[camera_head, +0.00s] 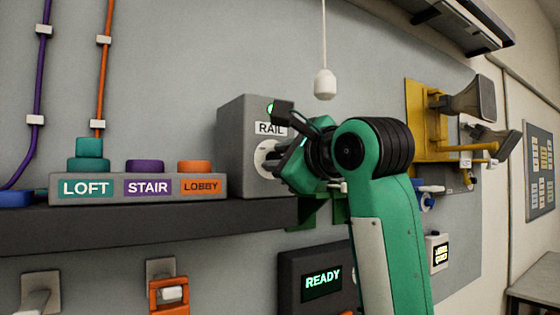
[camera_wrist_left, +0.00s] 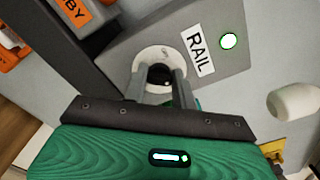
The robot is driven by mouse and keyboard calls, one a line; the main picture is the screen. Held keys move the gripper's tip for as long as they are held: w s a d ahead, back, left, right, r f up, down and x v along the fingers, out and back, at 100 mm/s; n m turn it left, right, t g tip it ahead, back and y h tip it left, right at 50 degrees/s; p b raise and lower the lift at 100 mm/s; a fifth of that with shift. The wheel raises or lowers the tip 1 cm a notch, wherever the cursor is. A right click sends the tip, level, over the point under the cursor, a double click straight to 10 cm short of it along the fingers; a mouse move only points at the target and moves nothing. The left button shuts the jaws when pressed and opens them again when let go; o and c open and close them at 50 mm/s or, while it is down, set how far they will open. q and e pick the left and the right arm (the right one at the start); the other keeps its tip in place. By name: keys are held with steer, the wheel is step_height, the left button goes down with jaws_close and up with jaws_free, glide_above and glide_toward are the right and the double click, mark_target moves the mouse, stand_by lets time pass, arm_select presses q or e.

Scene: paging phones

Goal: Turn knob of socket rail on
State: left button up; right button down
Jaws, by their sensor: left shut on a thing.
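The grey RAIL socket box (camera_head: 235,130) stands on the dark shelf, with a RAIL label and a lit green lamp (camera_wrist_left: 228,41) on its face. Its round white dial (camera_head: 262,158) is partly hidden behind my gripper in the head view. In the left wrist view a dark knob (camera_wrist_left: 160,74) sits at the dial's centre. My left gripper (camera_head: 278,160) is at the box face, its two fingers on either side of the knob and shut on it. The knob's exact pointing direction is hard to tell. My right gripper is not in view.
A button panel (camera_head: 135,199) labelled LOFT, STAIR and LOBBY is left of the box on the shelf (camera_head: 150,228). A white pull (camera_head: 325,84) hangs above my arm. A READY display (camera_head: 322,284) is below. A yellow bracket with horns (camera_head: 425,120) is at right.

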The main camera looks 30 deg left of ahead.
arm_select(q)
steer(key=shift+m, duration=0.6)
steer(key=o, duration=1)
